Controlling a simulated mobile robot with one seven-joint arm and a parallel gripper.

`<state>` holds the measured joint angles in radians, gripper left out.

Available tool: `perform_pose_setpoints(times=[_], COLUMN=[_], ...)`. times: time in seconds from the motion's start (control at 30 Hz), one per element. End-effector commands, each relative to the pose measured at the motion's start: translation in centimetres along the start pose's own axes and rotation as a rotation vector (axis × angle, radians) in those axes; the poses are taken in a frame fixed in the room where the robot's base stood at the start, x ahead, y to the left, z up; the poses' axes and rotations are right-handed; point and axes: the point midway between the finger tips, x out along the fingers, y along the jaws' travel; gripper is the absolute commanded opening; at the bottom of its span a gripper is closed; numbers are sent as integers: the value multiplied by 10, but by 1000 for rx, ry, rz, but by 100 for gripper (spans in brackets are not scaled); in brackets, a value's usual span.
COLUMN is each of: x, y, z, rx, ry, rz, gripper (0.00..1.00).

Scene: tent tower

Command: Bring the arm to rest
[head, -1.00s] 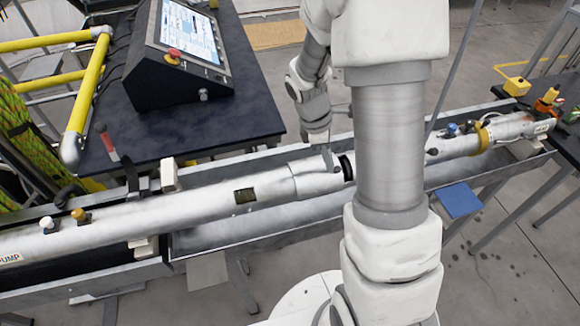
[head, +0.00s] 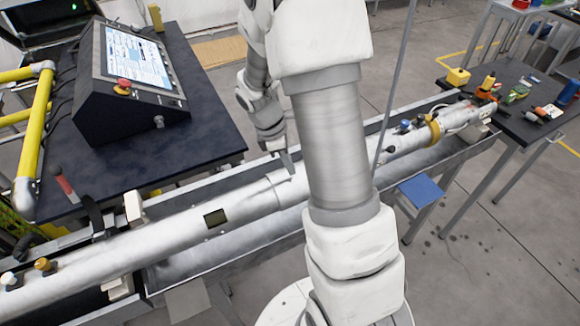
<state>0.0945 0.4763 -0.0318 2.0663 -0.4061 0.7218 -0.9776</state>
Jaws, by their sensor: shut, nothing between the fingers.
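My arm stands in the middle of the head view, and its thick column-like link hides part of the scene. My gripper (head: 287,164) hangs down from the wrist, with its thin fingertips at the top of the long silver tube (head: 150,245), close to a collar on it. The fingers look closed with nothing between them. I cannot tell whether the tips touch the tube. The tube lies along a metal trough (head: 240,247) and carries a small dark window (head: 215,218).
A dark table (head: 205,140) behind the trough holds a control console (head: 130,85) with a screen and red button. Yellow rails (head: 38,120) stand at left. At right are a blue pad (head: 418,192) and a second table (head: 520,125) with small coloured items.

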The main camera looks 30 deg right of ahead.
Motion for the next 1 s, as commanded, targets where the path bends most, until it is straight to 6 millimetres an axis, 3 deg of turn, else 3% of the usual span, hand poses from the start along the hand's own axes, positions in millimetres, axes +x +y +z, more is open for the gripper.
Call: perform_pose_setpoints(times=[0.1, 0.3, 0.5, 0.77, 1.0], x=[-33, -73, -94, -102, -144], y=[2, 1, 0, -2, -31], z=[1, 1, 0, 1, 9], rx=[5, 2, 1, 17, 233], ry=[3, 3, 2, 8, 92], rz=[9, 6, 3, 9, 80], gripper=[0, 0, 0, 0, 0])
